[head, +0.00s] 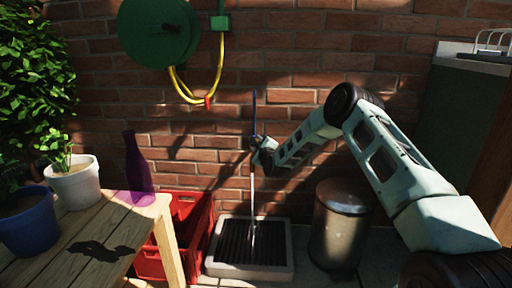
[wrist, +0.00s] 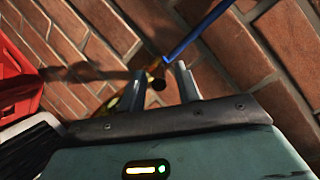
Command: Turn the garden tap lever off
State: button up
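The tap's blue lever (head: 253,112) stands upright against the brick wall, above my gripper (head: 262,150). In the wrist view the blue lever (wrist: 198,32) runs from the top right down to near the tip of the right finger. My gripper (wrist: 160,76) is open there, its two fingers apart. I cannot tell whether a finger touches the lever. In the head view my gripper hides most of the tap body. A thin pale water stream (head: 252,195) falls below it.
A drain tray (head: 224,270) lies under the stream. A red crate (head: 148,264) and wooden table (head: 98,236) with a purple bottle (head: 138,165) and pots stand left. A metal bin (head: 340,225) stands right. A green hose reel (head: 158,30) with yellow hose hangs upper left.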

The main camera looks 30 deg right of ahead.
jog(key=shift+w+d, duration=0.15)
jog(key=shift+w, duration=0.6)
jog(key=shift+c, duration=0.2)
grip_shut()
jog(key=shift+w+a+r+m+h, duration=0.1)
jog(key=shift+a+m+h, duration=0.25)
jog(key=shift+m+h, duration=0.35)
jog(key=shift+w+a+m+g+h, duration=0.2)
jog(key=shift+m+g+h, duration=0.35)
jog(key=shift+h, duration=0.55)
jog(key=shift+o, duration=0.2)
grip_release()
jog(key=shift+s+p, duration=0.1)
jog(key=shift+p, duration=0.2)
